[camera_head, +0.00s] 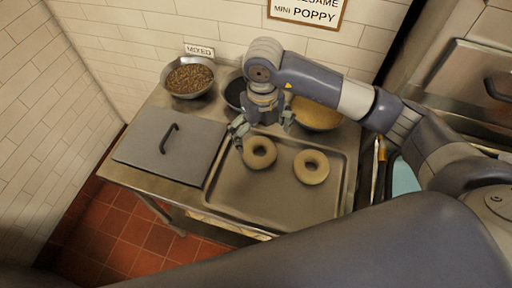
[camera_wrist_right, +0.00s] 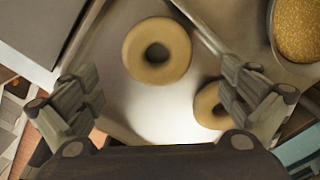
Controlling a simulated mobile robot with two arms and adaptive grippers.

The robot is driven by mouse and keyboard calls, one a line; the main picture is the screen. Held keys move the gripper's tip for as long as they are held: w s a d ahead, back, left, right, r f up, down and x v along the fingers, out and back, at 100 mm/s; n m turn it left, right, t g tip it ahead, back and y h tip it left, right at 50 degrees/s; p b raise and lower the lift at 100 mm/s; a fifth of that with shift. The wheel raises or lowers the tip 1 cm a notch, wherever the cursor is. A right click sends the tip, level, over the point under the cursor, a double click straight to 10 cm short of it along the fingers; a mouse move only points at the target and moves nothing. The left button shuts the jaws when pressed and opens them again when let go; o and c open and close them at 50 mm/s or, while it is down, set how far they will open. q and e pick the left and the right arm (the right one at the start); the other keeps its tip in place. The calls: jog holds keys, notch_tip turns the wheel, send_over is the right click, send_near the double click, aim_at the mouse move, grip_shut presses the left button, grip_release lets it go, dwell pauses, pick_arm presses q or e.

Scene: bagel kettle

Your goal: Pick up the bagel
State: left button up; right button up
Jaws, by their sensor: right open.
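Two plain bagels lie on a metal tray (camera_head: 270,205). The left bagel (camera_head: 259,153) is near the tray's back left, and the right bagel (camera_head: 311,167) lies to its right. My right gripper (camera_head: 262,132) is above the tray, close to the left bagel and slightly behind it in the head view. Its fingers are spread wide and empty. In the right wrist view, the left bagel (camera_wrist_right: 157,72) shows ahead of the open fingers (camera_wrist_right: 160,105), between them and apart from both. The right bagel (camera_wrist_right: 209,107) is partly hidden by the right finger. My left gripper is not seen.
A metal lid with a black handle (camera_head: 150,150) lies left of the tray. Behind stand a bowl of mixed seeds (camera_head: 190,78), a dark bowl (camera_head: 234,93) and a bowl of golden seeds (camera_head: 318,115), partly hidden by my arm. A tiled wall closes the back.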

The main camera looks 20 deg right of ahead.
aim_at(260, 149)
jog(key=shift+f, duration=0.85)
jog(key=f+p, duration=0.2)
jog(key=f, duration=0.2)
jog(key=shift+a+f, duration=0.1)
jog(key=shift+a, duration=0.1)
jog(key=shift+f+p, duration=0.35)
jog(key=shift+f, duration=0.2)
jog(key=c, duration=1)
